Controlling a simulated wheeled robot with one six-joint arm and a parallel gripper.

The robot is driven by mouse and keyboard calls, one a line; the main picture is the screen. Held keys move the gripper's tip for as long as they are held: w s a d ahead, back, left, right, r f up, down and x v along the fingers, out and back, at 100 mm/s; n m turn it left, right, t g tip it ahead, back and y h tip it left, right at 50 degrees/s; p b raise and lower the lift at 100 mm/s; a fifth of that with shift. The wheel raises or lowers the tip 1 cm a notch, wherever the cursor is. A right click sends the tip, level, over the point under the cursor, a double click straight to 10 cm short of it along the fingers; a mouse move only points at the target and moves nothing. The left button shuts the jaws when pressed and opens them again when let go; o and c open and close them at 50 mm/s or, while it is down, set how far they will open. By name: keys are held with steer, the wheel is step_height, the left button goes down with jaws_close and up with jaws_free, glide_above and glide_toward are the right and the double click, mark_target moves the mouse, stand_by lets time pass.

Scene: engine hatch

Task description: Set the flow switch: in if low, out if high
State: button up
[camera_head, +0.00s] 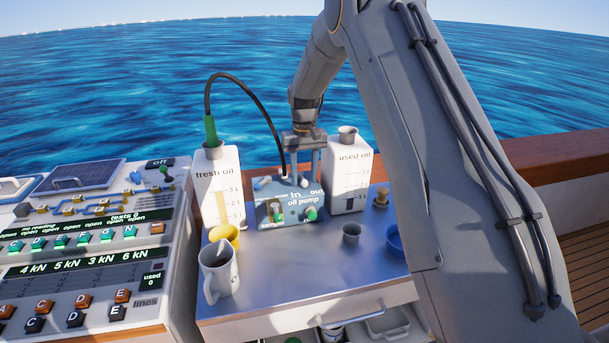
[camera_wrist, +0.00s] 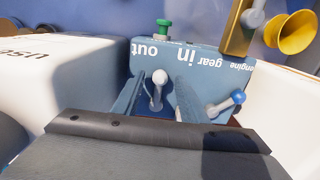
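The oil pump box (camera_head: 285,210) stands on the steel top between the fresh oil and used oil tanks, labelled "in" and "out". In the wrist view a white-knobbed lever (camera_wrist: 158,78) stands on the box by those words; a blue-knobbed lever (camera_wrist: 238,97) is by "gear" and "engine". My gripper (camera_head: 303,176) points down at the box. In the wrist view my gripper (camera_wrist: 158,98) is open, a finger on either side of the white-knobbed lever; contact is unclear. The fresh oil tank (camera_head: 207,177) has an amber gauge strip; the used oil tank (camera_head: 338,177) shows a short dark one.
A black hose rises from the fresh oil tank's green nozzle (camera_head: 211,131) and arcs to the pump. A white jug (camera_head: 219,268), yellow funnel (camera_head: 224,233), grey cup (camera_head: 351,233) and blue cup (camera_head: 394,238) are around the steel top. A button console (camera_head: 90,250) stands left.

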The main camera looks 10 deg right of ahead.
mark_target(291, 185)
steer(key=shift+f, duration=0.4)
jaws_close()
steer(key=shift+a, duration=0.1)
steer(key=m, duration=0.1)
steer(key=a+m+b, duration=0.1)
steer(key=m, duration=0.1)
steer(key=a+m+b, duration=0.1)
steer(key=m, duration=0.1)
steer(key=shift+w+a, duration=0.15)
steer(key=shift+w, duration=0.2)
steer(key=shift+w+a+m+b, duration=0.25)
steer(key=shift+a+m+b, duration=0.1)
steer(key=shift+m, duration=0.65)
steer(key=shift+w+a+m+b, duration=0.25)
steer(key=shift+a+m+b, duration=0.1)
steer(key=shift+m, duration=0.65)
